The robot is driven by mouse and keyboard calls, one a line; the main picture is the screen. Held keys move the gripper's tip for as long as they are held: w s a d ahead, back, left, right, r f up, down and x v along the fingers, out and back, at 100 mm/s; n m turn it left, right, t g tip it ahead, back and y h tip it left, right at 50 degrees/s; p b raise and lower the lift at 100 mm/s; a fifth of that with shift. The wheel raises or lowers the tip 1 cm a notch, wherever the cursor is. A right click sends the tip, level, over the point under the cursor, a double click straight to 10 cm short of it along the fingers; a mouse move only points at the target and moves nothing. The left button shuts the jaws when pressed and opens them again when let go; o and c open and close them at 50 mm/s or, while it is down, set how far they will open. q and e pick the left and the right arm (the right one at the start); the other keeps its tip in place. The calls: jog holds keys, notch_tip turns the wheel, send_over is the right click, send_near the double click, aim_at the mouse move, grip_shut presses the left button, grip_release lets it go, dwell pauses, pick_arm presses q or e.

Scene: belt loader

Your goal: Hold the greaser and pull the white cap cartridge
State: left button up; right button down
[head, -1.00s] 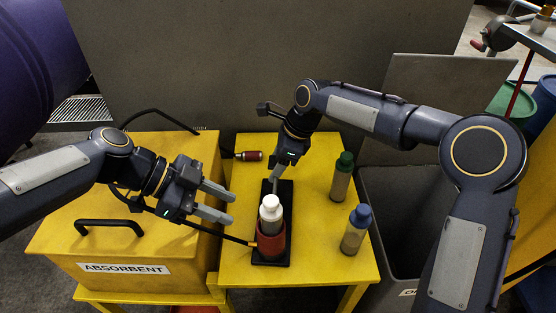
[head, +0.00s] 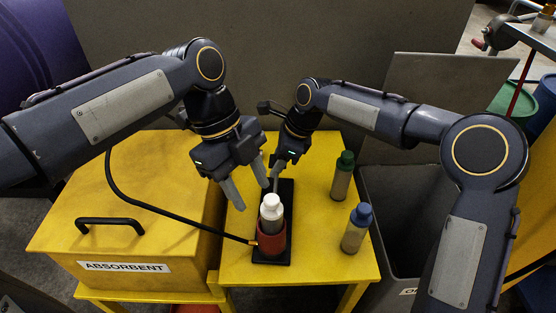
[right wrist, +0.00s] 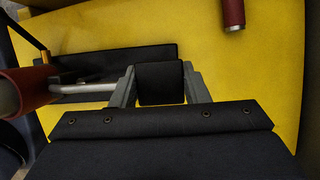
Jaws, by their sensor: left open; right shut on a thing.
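The greaser (head: 271,240) stands on the small yellow table. It has a red body on a long black base, and the white cap cartridge (head: 271,207) rises upright from its top. My right gripper (head: 278,180) is behind the greaser; in the right wrist view its fingers (right wrist: 158,70) are shut on a black block, seemingly the greaser's grip, joined to a metal rod. In that view the greaser's red body (right wrist: 22,93) shows at the left edge. My left gripper (head: 250,196) is open and empty, with fingers pointing down, left of and behind the white cap, apart from it.
A green-capped bottle (head: 342,176) and a blue-capped bottle (head: 356,229) stand right of the greaser. A black hose (head: 170,207) runs to the greaser. The yellow absorbent box (head: 75,235) is at left, a grey bin (head: 405,215) at right. A red cylinder (right wrist: 233,12) lies on the table.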

aim_at(271, 199)
pick_arm(q)
jog(key=d+r+y, duration=0.1)
jog(key=d+r+m+t+y, duration=0.1)
jog(key=r, duration=0.1)
jog(key=d+r+m+t+y, duration=0.1)
jog(key=d+r, duration=0.1)
jog(key=shift+w+r+y, duration=0.15)
jog(key=shift+y, duration=0.15)
jog(key=shift+f, duration=4.4)
jog(key=shift+c, duration=0.2)
grip_shut()
jog(key=shift+r, duration=0.7)
notch_tip(271, 199, up, 8)
pick_arm(e)
jog(key=c, duration=0.7)
grip_release()
